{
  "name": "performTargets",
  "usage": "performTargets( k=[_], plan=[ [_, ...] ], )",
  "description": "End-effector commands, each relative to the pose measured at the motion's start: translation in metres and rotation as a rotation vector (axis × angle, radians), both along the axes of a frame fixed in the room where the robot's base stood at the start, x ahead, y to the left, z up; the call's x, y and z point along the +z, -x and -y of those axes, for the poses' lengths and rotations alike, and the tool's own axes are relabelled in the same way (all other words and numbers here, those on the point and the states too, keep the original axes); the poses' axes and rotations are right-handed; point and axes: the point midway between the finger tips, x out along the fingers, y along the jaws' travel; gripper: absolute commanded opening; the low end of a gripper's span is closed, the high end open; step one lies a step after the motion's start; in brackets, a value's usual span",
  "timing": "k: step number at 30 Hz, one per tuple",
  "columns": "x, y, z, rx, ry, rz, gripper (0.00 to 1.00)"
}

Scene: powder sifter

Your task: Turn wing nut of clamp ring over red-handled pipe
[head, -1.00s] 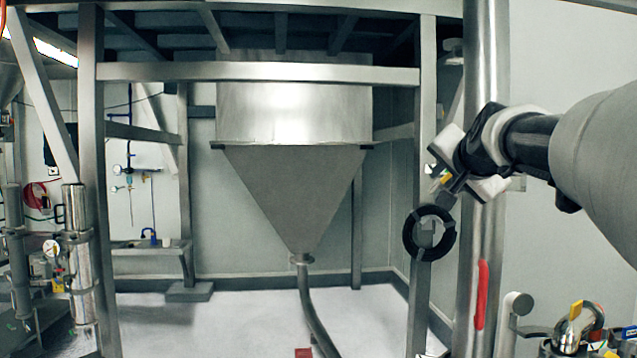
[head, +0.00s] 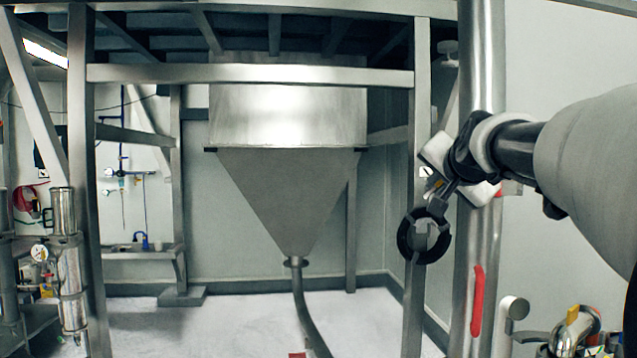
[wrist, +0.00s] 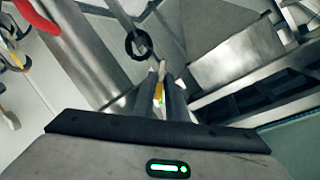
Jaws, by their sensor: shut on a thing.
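A black ring (head: 402,245), which I take for the clamp ring, is at my gripper's tip, left of the thick steel pipe (head: 478,240). A red handle (head: 477,300) runs up the pipe's lower part. I cannot make out the wing nut; my fingers and blur hide the grip. The red handle (wrist: 38,14) shows at top left.
A steel hopper (head: 290,195) hangs in a metal frame (head: 250,75) behind, and its hose reaches down towards the floor. A frame post (head: 414,320) stands behind the ring.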

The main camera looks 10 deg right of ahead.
Motion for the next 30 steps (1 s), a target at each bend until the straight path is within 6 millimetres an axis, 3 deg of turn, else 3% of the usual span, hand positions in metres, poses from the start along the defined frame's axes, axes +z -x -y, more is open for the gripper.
performTargets(
  k=[8,30],
  plan=[
    [0.0052,-0.0007,-0.0006,0.000,0.142,-0.076,0.00],
    [0.0002,-0.0049,-0.0081,0.001,0.756,-0.398,0.00]
  ],
)
